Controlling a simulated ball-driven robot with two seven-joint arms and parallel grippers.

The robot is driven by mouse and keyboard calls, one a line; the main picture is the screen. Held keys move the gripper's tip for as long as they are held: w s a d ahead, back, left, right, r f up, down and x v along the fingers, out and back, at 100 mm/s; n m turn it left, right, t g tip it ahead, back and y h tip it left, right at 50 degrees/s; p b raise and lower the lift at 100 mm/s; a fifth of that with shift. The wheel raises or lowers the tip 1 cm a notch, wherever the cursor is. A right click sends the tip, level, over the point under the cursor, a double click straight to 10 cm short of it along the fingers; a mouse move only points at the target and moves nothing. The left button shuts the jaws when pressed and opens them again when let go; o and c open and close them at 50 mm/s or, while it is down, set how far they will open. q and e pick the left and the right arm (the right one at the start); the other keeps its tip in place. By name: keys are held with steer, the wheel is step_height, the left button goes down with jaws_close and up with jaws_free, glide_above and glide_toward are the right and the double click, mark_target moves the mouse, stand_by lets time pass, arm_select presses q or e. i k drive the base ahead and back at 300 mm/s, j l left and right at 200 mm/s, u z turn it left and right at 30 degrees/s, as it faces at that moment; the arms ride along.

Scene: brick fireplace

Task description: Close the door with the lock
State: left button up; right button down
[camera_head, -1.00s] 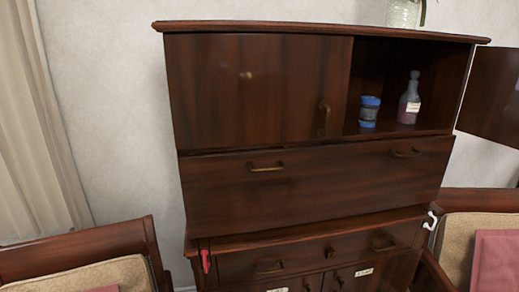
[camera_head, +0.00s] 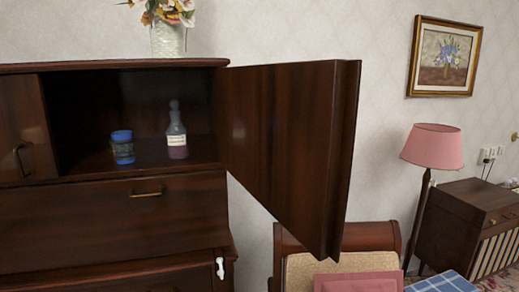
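A dark wooden cabinet (camera_head: 90,222) stands at the left of the view. Its right upper door (camera_head: 285,130) is swung open to the right, hinged at the cabinet's right side. No lock can be made out on the side of the door that shows. The left upper door (camera_head: 25,135) is shut and has a curved handle. Neither of my grippers is in view.
A chair (camera_head: 295,270) with a pink cushion (camera_head: 358,281) stands below the open door. A pink-shaded lamp (camera_head: 433,147) and a low wooden cabinet (camera_head: 470,215) are at the right. A flower vase (camera_head: 168,38) stands on the cabinet top.

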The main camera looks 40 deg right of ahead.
mark_target(287, 131)
steer(key=k+l, duration=0.15)
steer(key=l, duration=0.25)
steer(key=k+l+u, duration=0.1)
steer(key=l, duration=0.3)
steer(key=k+l, duration=0.25)
steer(key=k+l+u, duration=0.1)
steer(key=l, duration=0.4)
steer(key=k+l, duration=0.3)
steer(key=k+l+u, duration=0.1)
steer(key=l, duration=0.35)
steer(key=i+l+u, duration=0.2)
steer(key=i+j, duration=0.05)
steer(key=j, duration=0.05)
